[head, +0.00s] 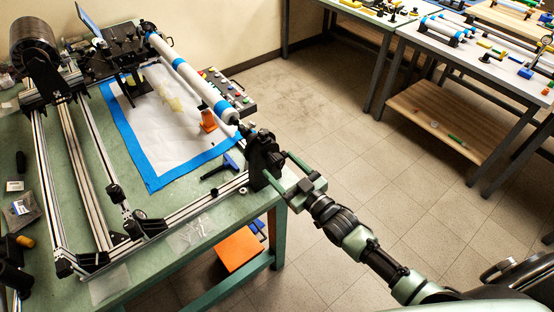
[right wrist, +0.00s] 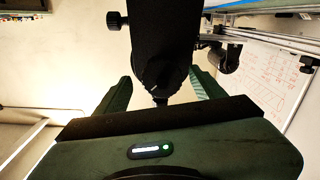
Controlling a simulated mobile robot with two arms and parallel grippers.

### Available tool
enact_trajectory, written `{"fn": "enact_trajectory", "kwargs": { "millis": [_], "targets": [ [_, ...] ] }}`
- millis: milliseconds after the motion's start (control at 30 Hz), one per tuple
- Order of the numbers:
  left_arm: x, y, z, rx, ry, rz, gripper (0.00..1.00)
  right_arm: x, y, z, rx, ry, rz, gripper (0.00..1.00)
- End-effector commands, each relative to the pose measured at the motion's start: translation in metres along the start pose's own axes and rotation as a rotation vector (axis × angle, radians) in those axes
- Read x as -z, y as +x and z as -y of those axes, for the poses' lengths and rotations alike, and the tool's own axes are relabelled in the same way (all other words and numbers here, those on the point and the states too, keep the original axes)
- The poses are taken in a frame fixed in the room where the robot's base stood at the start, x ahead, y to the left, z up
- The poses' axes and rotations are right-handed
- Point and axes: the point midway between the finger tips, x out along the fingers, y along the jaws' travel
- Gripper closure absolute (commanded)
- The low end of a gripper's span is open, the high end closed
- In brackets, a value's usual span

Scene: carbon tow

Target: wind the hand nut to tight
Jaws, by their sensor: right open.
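The winding machine's black end bracket (head: 261,152) stands at the near right corner of the green table. The hand nut (head: 279,159) seems to be the small dark knob on its outer side. My right gripper (head: 279,165) is open, with its two green fingers on either side of that knob. In the right wrist view, the dark end piece (right wrist: 158,68) lies between the spread fingers of my right gripper (right wrist: 160,82), with gaps at both sides. My left gripper is not in view.
The white and blue roller (head: 190,78) runs back from the bracket. A blue-edged white sheet (head: 175,130) and an orange piece (head: 208,121) lie beneath it. Aluminium rails (head: 80,170) cross the green table (head: 150,285). Floor to the right is clear up to other benches.

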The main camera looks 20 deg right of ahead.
Motion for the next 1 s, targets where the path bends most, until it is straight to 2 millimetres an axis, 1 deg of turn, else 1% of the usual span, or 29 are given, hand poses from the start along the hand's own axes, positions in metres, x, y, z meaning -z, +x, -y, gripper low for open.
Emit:
{"fn": "enact_trajectory", "kwargs": {
  "millis": [33,100,200,333,500,533,567,600,667,700,733,767,1000],
  "targets": [
    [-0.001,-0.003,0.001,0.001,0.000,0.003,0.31,0.002,0.008,-0.001,-0.001,0.000,-0.001,0.31],
    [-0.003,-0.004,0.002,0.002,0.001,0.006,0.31,0.001,0.016,-0.001,-0.001,0.000,0.000,0.31],
    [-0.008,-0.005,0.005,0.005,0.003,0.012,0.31,0.000,0.023,0.000,0.000,0.000,0.001,0.31],
    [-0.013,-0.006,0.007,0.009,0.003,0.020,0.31,-0.001,0.026,0.001,0.000,0.001,0.002,0.31],
    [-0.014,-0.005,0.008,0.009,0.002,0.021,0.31,-0.001,0.025,0.000,0.000,0.001,0.002,0.31],
    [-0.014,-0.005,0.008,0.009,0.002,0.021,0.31,-0.001,0.025,0.000,0.000,0.000,0.002,0.36],
    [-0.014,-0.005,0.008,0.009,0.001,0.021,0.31,-0.001,0.025,0.000,0.000,0.001,0.002,0.45],
    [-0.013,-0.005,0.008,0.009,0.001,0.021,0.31,-0.001,0.025,0.000,0.000,0.001,0.002,0.56],
    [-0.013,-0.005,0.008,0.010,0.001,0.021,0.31,-0.001,0.025,0.000,0.000,0.000,0.002,0.73],
    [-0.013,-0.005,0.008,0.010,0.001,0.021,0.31,-0.001,0.025,0.000,0.000,0.000,0.002,0.84],
    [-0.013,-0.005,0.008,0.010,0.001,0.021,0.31,-0.001,0.025,0.000,0.000,0.000,0.002,0.92],
    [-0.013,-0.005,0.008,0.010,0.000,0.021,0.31,-0.001,0.025,0.000,0.000,0.000,0.002,0.94],
    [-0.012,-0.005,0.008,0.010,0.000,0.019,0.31,-0.001,0.025,0.000,0.000,0.026,0.002,0.93]
  ]
}}
